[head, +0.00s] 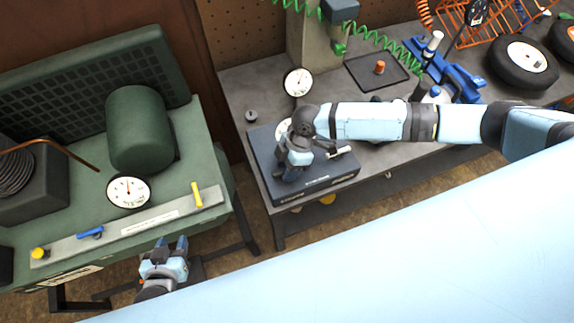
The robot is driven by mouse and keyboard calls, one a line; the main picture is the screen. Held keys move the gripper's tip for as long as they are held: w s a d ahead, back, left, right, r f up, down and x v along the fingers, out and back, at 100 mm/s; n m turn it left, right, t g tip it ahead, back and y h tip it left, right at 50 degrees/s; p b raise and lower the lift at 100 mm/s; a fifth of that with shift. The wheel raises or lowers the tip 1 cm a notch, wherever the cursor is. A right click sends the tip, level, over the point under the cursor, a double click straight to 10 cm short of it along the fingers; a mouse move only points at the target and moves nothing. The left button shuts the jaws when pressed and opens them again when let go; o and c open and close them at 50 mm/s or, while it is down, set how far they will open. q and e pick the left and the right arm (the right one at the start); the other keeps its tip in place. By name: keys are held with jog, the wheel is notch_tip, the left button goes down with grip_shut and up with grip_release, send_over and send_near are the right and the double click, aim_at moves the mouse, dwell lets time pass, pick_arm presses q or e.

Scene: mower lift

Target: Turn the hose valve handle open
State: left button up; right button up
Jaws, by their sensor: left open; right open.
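A grey valve strip (130,227) runs along the front of the green machine. It carries a blue handle (90,233) lying along the strip, a yellow handle (197,194) set across it at the right end, and a round yellow knob (40,254) at the left end. I cannot tell which is the hose valve. My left gripper (171,246) is open and empty, in front of the strip, apart from the handles. My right gripper (287,174) is open over the dark blue box (320,187); its fingertips are hard to make out.
A dial gauge (129,190) and a green tank (140,128) stand behind the strip. The grey workbench (245,92) holds another gauge (298,82), a dark tray (360,73) and a black wheel (523,64). A floor gap separates machine and bench.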

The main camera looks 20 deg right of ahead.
jog(key=shift+f, duration=0.15)
grip_shut()
